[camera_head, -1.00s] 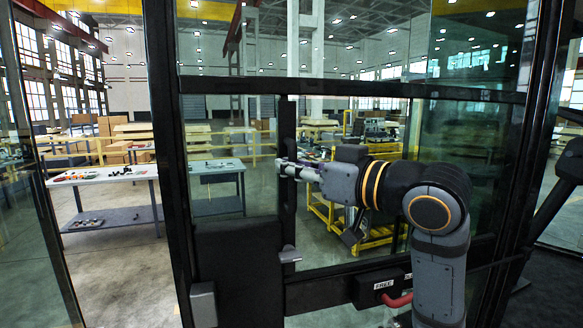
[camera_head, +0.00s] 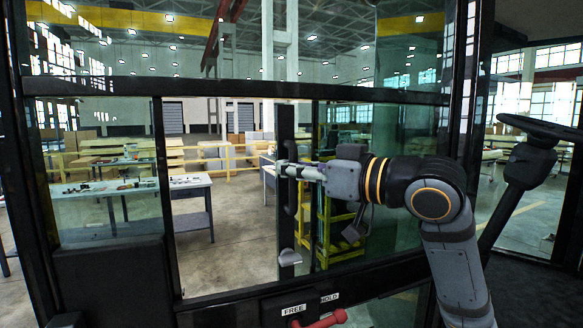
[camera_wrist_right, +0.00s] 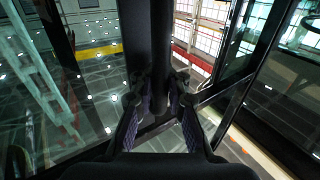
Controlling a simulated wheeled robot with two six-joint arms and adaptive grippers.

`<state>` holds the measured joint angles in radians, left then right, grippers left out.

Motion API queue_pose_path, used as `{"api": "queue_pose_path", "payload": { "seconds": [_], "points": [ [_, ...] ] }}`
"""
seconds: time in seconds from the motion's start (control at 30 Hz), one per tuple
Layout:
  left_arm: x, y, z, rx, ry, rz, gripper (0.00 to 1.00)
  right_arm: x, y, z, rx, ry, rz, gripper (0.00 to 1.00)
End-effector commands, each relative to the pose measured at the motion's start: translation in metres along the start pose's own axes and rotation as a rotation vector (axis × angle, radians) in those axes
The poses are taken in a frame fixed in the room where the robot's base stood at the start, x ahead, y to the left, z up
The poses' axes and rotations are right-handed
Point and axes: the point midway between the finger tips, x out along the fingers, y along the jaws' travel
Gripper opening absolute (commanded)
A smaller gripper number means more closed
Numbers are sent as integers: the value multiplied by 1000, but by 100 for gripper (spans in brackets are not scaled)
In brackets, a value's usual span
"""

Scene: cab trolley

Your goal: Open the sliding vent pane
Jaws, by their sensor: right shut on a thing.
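The sliding vent pane (camera_head: 340,215) is glass with a dark upright stile at its left edge, carrying a black vertical pull handle (camera_head: 291,205). A gap shows between the pane's stile and the dark jamb (camera_head: 163,200) to its left. My right gripper (camera_head: 286,169) reaches in from the right and is shut on the pull handle. In the right wrist view, its two fingers (camera_wrist_right: 157,105) sit on either side of a dark upright bar (camera_wrist_right: 148,50), which hides part of the contact. A small grey catch (camera_head: 288,257) sits low on the stile. My left gripper is not in view.
A red lever (camera_head: 320,320) with FREE and HOLD labels (camera_head: 293,310) sits below the window. A dark crossbar (camera_head: 240,90) runs above the pane. A steering wheel (camera_head: 540,128) on a column stands at the right. Work tables (camera_head: 190,183) stand outside, beyond the glass.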

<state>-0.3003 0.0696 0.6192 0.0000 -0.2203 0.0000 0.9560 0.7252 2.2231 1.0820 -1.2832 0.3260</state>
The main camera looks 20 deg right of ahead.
Motion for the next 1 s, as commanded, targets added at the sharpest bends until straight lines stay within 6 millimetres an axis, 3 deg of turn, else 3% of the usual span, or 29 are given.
{"api": "queue_pose_path", "payload": {
  "seconds": [0.47, 0.5, 0.67, 1.0],
  "points": [
    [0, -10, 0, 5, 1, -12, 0, 0, -1, 4, 1, -9, -3, 0],
    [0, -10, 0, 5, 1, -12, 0, 0, -1, 4, 1, -10, -3, 15],
    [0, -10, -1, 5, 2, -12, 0, 0, -1, 3, 0, -7, -2, 37],
    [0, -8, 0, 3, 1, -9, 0, 0, 0, -2, 1, -3, -1, 37]
  ]
}}
